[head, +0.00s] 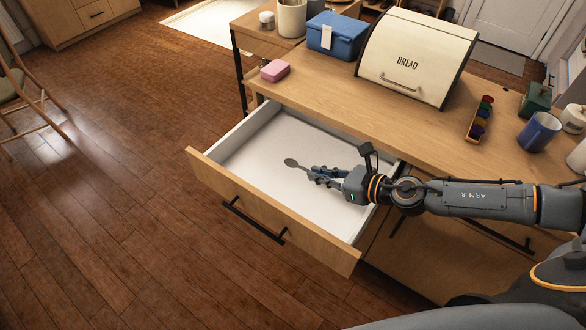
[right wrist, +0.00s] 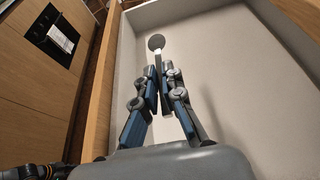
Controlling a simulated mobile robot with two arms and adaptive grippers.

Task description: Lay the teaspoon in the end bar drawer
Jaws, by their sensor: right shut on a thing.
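The teaspoon (head: 291,163) is a small dark metal spoon, its bowl pointing left in the head view. My right gripper (head: 315,174) is shut on its handle and holds it over the open drawer (head: 240,150). The drawer is pulled out from the counter, with a white, empty-looking inside and a wooden front. In the right wrist view the teaspoon's bowl (right wrist: 156,42) sticks out beyond the fingertips (right wrist: 160,75), above the drawer's pale floor (right wrist: 210,60). I cannot tell whether the spoon touches the floor. My left gripper is not in view.
On the counter stand a bread box (head: 417,55), a blue box (head: 333,36), a pink block (head: 275,70), a rack of coloured capsules (head: 481,118) and a blue mug (head: 539,131). The drawer's front panel (head: 270,213) and side walls rise around the gripper. Open wooden floor lies left.

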